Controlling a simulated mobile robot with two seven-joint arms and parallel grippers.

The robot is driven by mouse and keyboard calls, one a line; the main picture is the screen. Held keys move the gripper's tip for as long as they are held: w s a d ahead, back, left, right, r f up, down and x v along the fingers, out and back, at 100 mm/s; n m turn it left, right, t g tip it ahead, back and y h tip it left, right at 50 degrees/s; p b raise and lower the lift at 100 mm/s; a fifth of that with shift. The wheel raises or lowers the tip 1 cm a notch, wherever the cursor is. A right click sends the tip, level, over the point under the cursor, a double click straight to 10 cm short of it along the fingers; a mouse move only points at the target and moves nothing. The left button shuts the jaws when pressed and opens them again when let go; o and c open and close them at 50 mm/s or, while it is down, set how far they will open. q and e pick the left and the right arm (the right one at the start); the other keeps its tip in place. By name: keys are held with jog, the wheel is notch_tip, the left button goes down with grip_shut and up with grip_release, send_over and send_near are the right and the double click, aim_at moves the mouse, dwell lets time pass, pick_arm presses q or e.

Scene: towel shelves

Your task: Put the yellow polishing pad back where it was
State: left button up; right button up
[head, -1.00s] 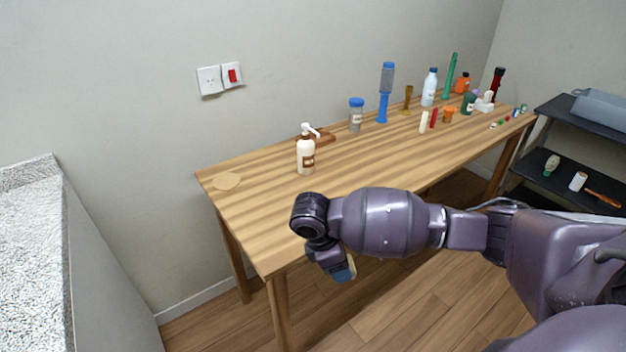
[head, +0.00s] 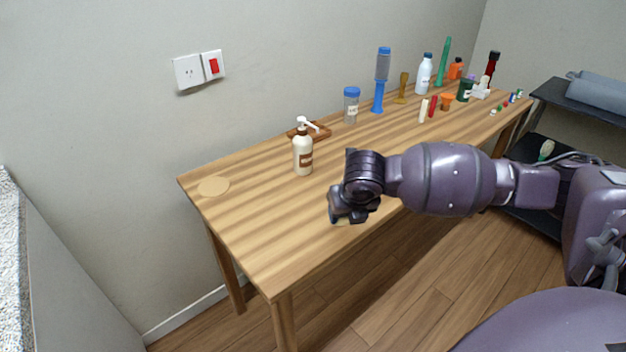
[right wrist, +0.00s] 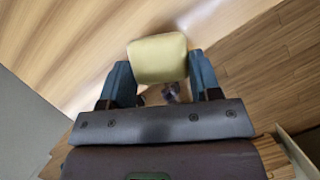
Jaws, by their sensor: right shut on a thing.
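The yellow polishing pad (right wrist: 158,58) is a pale yellow rounded block in the right wrist view. My right gripper (right wrist: 159,76) is shut on it, with one finger on each side. In the head view my right gripper (head: 345,216) hangs over the front part of the wooden table (head: 262,225), to the right of the pump bottle. The pad is almost wholly hidden there behind the gripper. A flat, round tan disc (head: 213,187) lies near the table's left end. My left gripper is not in view.
A blue-lidded jar (head: 351,105) and several bottles stand along the back right. A dark shelf (head: 575,98) is at the far right. The table's left front is bare.

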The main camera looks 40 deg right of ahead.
jog(key=shift+w+d+r+n, duration=0.1)
jog(key=shift+w+d+n, duration=0.05)
jog(key=shift+w+n, duration=0.25)
jog(key=w, duration=0.2)
jog(key=w+d+b, duration=0.1)
jog(key=w, duration=0.2)
jog(key=w+d+b, duration=0.1)
jog(key=w, duration=0.1)
jog(key=shift+w+d+f, duration=0.15)
jog(key=shift+d+f, duration=0.05)
jog(key=shift+f, duration=0.05)
jog(key=b, duration=0.3)
send_over(319, 181)
jog(key=s, duration=0.2)
jog(key=shift+a, duration=0.45)
jog(key=shift+w+d+r, duration=0.1)
jog(key=shift+w+r, duration=0.05)
jog(key=shift+w, duration=0.15)
notch_tip(319, 181, down, 3)
jog(key=shift+f+b, duration=0.1)
jog(key=shift+b, duration=0.35)
jog(key=shift+f, duration=0.2)
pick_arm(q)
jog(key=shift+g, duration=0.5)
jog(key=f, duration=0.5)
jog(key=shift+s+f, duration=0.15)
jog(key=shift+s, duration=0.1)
pick_arm(e)
jog(key=shift+r, duration=0.2)
jog(key=shift+f, duration=0.1)
